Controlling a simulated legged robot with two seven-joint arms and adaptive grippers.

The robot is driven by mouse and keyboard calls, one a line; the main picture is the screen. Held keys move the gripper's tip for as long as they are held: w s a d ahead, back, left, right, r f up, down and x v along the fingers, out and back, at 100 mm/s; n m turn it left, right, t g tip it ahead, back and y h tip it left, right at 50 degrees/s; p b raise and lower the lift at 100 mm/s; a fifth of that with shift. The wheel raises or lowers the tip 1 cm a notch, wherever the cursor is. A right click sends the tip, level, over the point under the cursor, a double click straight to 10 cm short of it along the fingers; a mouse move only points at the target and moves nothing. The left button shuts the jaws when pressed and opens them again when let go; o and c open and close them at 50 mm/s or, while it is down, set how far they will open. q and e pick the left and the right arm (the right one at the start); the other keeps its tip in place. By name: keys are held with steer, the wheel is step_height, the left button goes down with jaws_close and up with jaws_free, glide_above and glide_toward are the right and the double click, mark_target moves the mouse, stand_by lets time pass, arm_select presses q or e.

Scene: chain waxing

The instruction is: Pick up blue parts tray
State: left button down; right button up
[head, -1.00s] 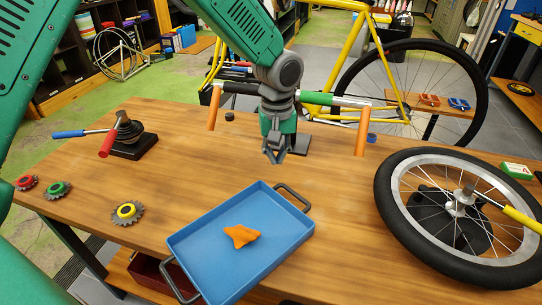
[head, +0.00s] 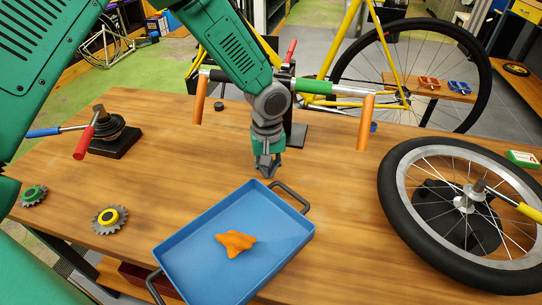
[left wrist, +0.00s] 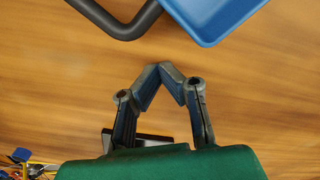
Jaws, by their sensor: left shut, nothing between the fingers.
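The blue parts tray (head: 185,262) lies on the wooden table at the front middle, turned at an angle. It has a dark handle at each end, and an orange cloth (head: 236,243) lies crumpled inside it. My left gripper (head: 267,174) is shut and empty, pointing down just beyond the tray's far handle (head: 291,194). In the left wrist view, the closed fingertips (left wrist: 168,68) are apart from the tray corner (left wrist: 212,28) and the dark handle (left wrist: 120,28), which show at the top. My right gripper is not in view.
A bicycle wheel (head: 388,187) lies on the table at the right. A dark stand with red and blue handles (head: 116,136) and sprockets (head: 110,219) are at the left. A repair stand with orange grips (head: 363,122) is behind my left arm.

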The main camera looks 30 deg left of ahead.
mark_target(275, 188)
arm_select(q)
steer(key=shift+s+d, duration=0.25)
steer(key=shift+s, duration=0.3)
steer(key=shift+s+d+r, duration=0.1)
steer(key=shift+s+d, duration=0.25)
steer(key=shift+d, duration=0.25)
steer(key=shift+d+r, duration=0.15)
steer(key=shift+d, duration=0.6)
steer(key=shift+s+a, duration=0.1)
steer(key=shift+s, duration=0.1)
steer(key=s, duration=0.1)
steer(key=s+d+p, duration=0.1)
steer(key=s, duration=0.1)
steer(key=shift+s+d+p, duration=0.3)
steer(key=shift+s, duration=0.05)
steer(key=shift+s+d, duration=0.1)
steer(key=shift+d, duration=0.75)
steer(key=shift+a, duration=0.1)
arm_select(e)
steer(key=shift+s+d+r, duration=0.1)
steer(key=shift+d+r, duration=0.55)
